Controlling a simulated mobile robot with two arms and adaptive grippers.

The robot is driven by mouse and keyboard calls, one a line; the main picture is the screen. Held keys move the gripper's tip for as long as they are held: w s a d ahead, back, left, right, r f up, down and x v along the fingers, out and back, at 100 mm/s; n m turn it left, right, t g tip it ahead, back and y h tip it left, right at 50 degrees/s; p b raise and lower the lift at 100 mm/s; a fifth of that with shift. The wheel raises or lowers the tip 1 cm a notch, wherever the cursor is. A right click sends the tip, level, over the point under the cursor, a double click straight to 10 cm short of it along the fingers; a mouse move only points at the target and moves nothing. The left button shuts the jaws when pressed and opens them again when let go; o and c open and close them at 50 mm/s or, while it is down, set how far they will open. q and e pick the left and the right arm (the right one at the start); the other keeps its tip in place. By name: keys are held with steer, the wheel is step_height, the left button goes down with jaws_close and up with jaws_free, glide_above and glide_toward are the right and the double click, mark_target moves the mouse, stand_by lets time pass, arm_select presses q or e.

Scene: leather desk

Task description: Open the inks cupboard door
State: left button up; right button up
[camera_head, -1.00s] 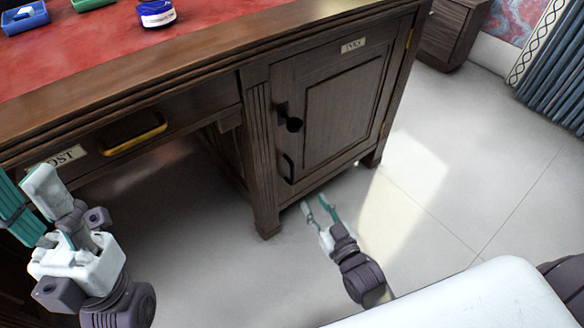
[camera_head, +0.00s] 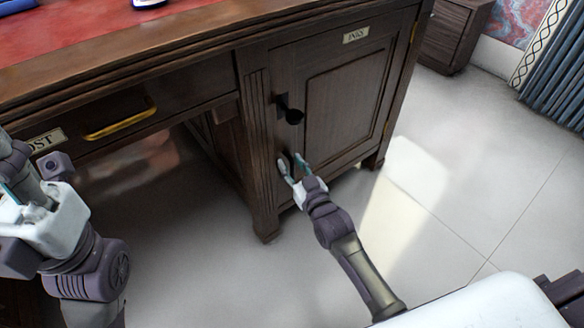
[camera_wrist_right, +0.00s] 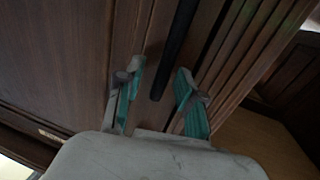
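The inks cupboard door (camera_head: 345,100) is a dark panelled wooden door in the desk's right pedestal, and it looks shut. An INKS label (camera_head: 356,35) sits at its top. My right gripper (camera_head: 292,166) is open at the door's lower left, hiding most of the lower handle. In the right wrist view, a black bar handle (camera_wrist_right: 174,50) runs between the two teal fingers, with gaps on both sides. My left gripper (camera_head: 20,190) is cut off at the left edge, its fingertips not clear.
A drawer with a brass handle (camera_head: 120,124) is left of the cupboard. The red leather desktop (camera_head: 90,35) is above. A small dark cabinet (camera_head: 450,35) and blue curtain (camera_head: 560,75) stand at the right. Pale floor (camera_head: 440,190) in front of the door is clear.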

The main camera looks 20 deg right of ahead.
jaws_close()
stand_by(0.5)
